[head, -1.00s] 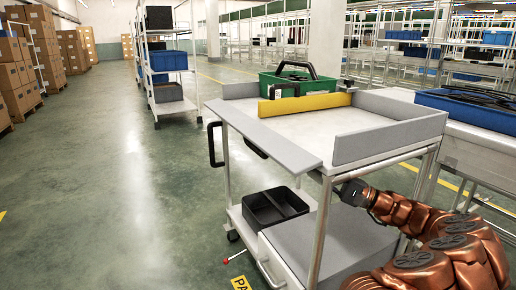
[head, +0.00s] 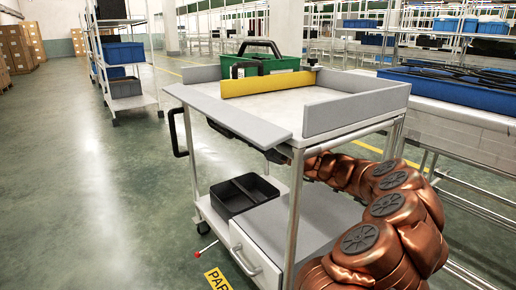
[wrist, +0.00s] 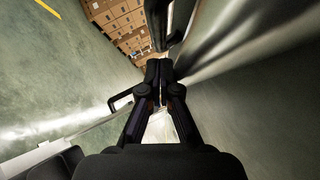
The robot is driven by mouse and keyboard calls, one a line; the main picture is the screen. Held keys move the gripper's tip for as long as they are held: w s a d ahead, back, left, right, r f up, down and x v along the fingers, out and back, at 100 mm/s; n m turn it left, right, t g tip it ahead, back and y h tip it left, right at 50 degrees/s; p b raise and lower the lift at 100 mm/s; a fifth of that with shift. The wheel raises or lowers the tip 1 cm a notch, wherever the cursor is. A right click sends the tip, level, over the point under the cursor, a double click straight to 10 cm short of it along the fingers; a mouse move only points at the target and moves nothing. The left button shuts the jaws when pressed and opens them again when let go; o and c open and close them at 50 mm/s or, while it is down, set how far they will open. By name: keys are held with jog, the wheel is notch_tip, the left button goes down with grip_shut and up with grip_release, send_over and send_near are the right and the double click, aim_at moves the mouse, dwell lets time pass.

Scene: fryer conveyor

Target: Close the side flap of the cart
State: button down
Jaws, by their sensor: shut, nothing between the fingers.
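The cart (head: 292,200) stands in front of me. Its side flap (head: 225,112) is a grey panel along the left edge of the worktop, lying out roughly flat. Grey raised panels (head: 355,108) stand upright on the near and right edges. My arm reaches in from the right below the worktop. My gripper (head: 275,156) is partly hidden at the near corner, just under the flap's near end. In the wrist view my gripper (wrist: 160,70) has its fingers together and empty. I cannot tell whether it touches the flap.
A green crate (head: 265,63) and a yellow bar (head: 267,83) sit on the worktop. A black handle (head: 178,133) juts from the cart's left side. A black bin (head: 243,193) is on the lower shelf. Open floor (head: 100,200) lies to the left.

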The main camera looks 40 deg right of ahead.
jog(key=shift+w+a+r+b, duration=0.1)
jog(key=shift+a+r+b, duration=0.2)
jog(key=shift+a, duration=0.3)
jog(key=shift+a+r+b, duration=0.2)
jog(key=shift+a+r, duration=0.05)
jog(key=shift+a, duration=0.35)
jog(key=shift+w+a+r+p, duration=0.1)
jog(key=shift+w+a+p, duration=0.05)
jog(key=shift+p, duration=0.15)
jog(key=shift+p, duration=0.35)
